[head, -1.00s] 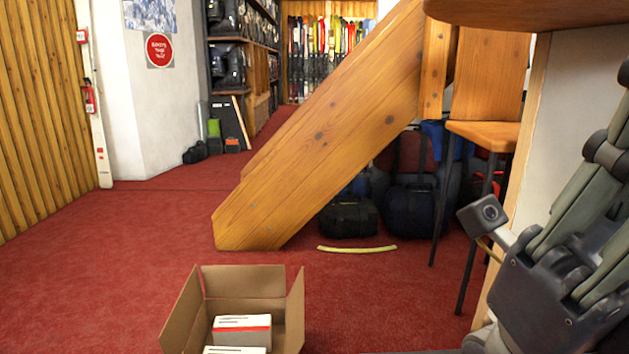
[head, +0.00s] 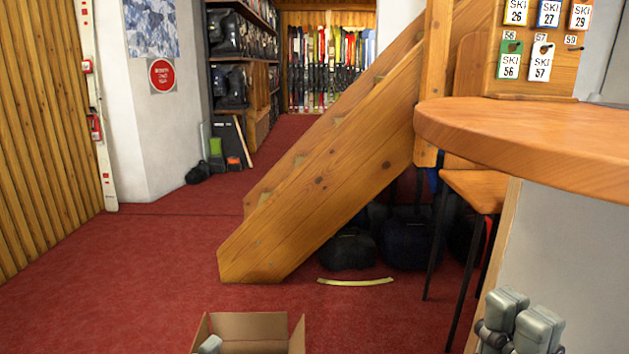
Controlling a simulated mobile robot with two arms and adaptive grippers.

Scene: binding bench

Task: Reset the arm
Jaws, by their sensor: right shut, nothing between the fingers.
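My right gripper (head: 520,318) shows at the bottom right, below the wooden counter. Its two grey-green fingertips are close together with nothing between them, and the rest of it is cut off by the bottom edge. A small grey-green tip (head: 210,345) at the bottom, by the left wall of the cardboard box, looks like a fingertip of my left gripper. Too little of it shows to tell whether that gripper is open or shut.
The open cardboard box (head: 255,327) is on the red carpet, cut off below. The wooden counter (head: 540,135) juts in at right, above my right gripper. Wooden stairs (head: 330,180) stand in the middle, with a yellow strip (head: 355,282) before them. Carpet at left is clear.

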